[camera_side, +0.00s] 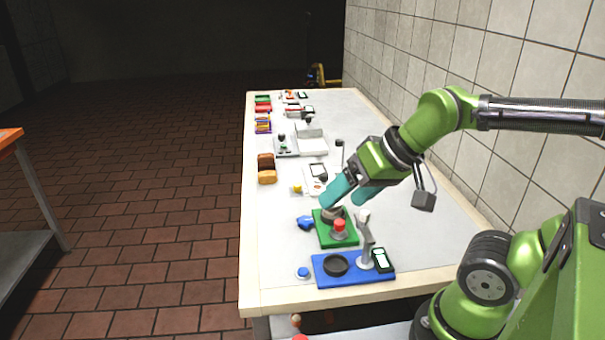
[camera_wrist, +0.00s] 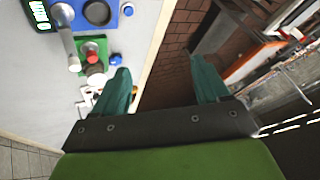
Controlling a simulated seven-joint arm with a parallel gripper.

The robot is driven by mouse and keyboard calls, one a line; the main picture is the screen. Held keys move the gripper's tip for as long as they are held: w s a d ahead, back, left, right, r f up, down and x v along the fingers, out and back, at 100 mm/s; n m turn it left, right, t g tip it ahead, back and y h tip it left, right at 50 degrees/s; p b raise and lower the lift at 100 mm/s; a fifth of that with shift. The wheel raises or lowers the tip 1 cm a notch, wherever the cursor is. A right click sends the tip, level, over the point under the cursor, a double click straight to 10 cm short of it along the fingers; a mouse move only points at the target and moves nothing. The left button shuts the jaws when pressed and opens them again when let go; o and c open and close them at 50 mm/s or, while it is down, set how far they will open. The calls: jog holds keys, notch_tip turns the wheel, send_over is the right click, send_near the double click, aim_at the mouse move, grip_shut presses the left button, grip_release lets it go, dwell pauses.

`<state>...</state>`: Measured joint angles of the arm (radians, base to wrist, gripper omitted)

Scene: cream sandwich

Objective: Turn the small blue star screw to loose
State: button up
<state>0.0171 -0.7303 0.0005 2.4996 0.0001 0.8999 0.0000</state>
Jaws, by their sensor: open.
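A small blue knob (camera_side: 306,222), seemingly star-shaped, sits at the left edge of a green plate (camera_side: 348,238). It also shows in the wrist view (camera_wrist: 116,59), just beyond the left finger. The plate carries a red knob (camera_side: 340,225) and a grey round part partly hidden by my finger. My gripper (camera_side: 342,204) is open and empty, with its teal fingers spread above the back of the green plate. In the wrist view my gripper (camera_wrist: 160,65) has nothing between its fingers but the floor beyond the table edge. It looks apart from the blue knob.
Nearer the front, a blue plate (camera_side: 350,279) holds a black dish (camera_side: 335,264), a grey post (camera_side: 365,243) and a display (camera_side: 382,260). A round blue button (camera_side: 303,273) sits left of it. Several other fixtures line the table behind. The table's left front strip is mostly clear.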

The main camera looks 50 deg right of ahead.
jog(key=w+d+f+n+g+h, duration=0.1)
jog(key=w+d+f+g, duration=0.25)
jog(key=w+d, duration=0.45)
jog(key=n+g, duration=0.4)
jog(key=n, duration=0.5)
send_over(304, 220)
notch_tip(304, 220, down, 3)
jog(key=shift+t+h, duration=0.25)
jog(key=shift+h, duration=0.15)
notch_tip(304, 220, down, 16)
jog(key=shift+f, duration=0.15)
jog(key=c, duration=1)
jog(key=shift+c, duration=0.2)
